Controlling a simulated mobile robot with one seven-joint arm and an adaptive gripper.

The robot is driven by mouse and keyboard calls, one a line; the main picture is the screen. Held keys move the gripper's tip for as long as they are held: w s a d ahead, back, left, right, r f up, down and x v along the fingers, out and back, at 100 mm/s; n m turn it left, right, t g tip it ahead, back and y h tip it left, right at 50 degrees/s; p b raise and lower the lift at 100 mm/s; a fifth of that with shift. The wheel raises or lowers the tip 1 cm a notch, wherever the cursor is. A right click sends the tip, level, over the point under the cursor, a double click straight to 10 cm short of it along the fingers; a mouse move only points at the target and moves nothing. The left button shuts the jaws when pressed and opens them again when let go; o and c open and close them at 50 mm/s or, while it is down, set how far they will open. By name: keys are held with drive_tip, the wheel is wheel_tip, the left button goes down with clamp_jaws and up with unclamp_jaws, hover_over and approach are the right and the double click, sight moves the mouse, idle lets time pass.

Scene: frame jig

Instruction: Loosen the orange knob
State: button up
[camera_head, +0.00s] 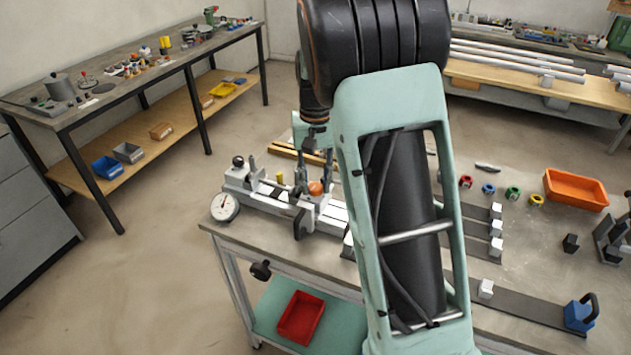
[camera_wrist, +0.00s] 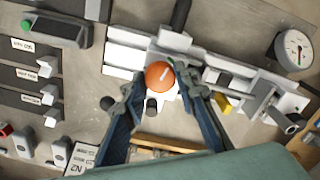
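The orange knob (camera_wrist: 159,75) is round with a pale line mark on top. It sits on a white and grey clamping jig (camera_wrist: 207,57). In the head view the knob (camera_head: 315,188) shows between my gripper's fingers, on the jig (camera_head: 262,190) at the left end of the workbench. My gripper (camera_wrist: 160,80) points down over the knob, with one finger on each side. The fingers are apart, and their tips appear close to the knob's sides with a narrow gap. Whether either tip touches it is hard to see. My arm hides part of the jig in the head view.
A dial gauge (camera_wrist: 293,48) stands at the jig's end. A black handle (camera_wrist: 180,14) and yellow piece (camera_wrist: 222,104) are close by. Labelled dark strips with white blocks (camera_wrist: 32,74) lie beside the jig. An orange bin (camera_head: 576,190) sits on the bench's right.

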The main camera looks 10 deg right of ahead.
drive_tip(key=c, duration=0.4)
drive_tip(key=shift+o, duration=0.2)
drive_tip(key=n, duration=0.4)
drive_tip(key=shift+n, duration=0.3)
drive_tip(key=n, duration=0.5)
drive_tip(key=shift+r, duration=0.1)
drive_tip(key=n+p, duration=0.1)
drive_tip(key=n, duration=0.4)
drive_tip(key=n+p, duration=0.1)
drive_tip(key=n, duration=0.3)
drive_tip(key=shift+n, duration=0.4)
